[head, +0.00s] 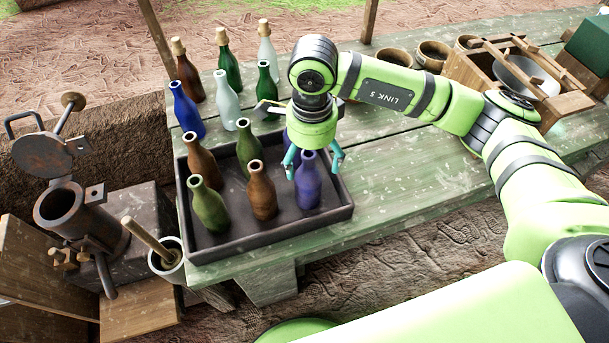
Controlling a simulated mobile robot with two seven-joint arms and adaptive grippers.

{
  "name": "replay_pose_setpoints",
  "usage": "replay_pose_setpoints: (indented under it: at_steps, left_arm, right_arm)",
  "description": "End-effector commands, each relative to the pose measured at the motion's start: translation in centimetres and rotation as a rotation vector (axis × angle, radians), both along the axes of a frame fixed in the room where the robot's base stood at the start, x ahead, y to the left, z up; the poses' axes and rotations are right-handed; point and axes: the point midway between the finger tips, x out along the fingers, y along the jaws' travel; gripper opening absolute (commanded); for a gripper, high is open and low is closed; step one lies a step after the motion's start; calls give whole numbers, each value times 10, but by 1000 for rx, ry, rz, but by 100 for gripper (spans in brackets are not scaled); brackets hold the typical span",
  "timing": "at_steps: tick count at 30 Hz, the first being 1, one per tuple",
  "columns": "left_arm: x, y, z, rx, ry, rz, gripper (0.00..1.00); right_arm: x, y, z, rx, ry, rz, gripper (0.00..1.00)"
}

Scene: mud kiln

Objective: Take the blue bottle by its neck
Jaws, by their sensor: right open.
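A violet-blue bottle (308,187) stands upright at the front right of the dark tray (270,237). My right gripper (314,165) points down over it, open, with one teal finger on each side of the bottle's neck in the picture. I cannot tell whether the fingers touch it. Another violet-blue bottle (291,137) stands behind, mostly hidden by my gripper. A deeper blue bottle (186,112) stands on the table behind the tray at the left. My left gripper is not in view.
Brown and green bottles (262,192) share the tray. Several more bottles, some with corks, stand behind it (228,65). Bowls and a wooden crate (475,75) are at the back right. The green table (400,185) is clear right of the tray.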

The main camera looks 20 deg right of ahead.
Motion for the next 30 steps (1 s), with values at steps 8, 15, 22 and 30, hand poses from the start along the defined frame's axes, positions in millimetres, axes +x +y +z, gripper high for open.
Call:
replay_pose_setpoints:
  at_steps: [8,15,22,30]
  left_arm:
    - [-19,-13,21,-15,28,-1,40]
    - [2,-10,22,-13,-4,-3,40]
    - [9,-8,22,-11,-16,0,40]
    - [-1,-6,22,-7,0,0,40]
  right_arm:
    - [-2,6,-37,1,3,0,86]
    - [-1,6,-44,2,0,1,86]
    - [-1,6,-43,2,0,1,21]
    - [-1,6,-43,2,0,1,21]
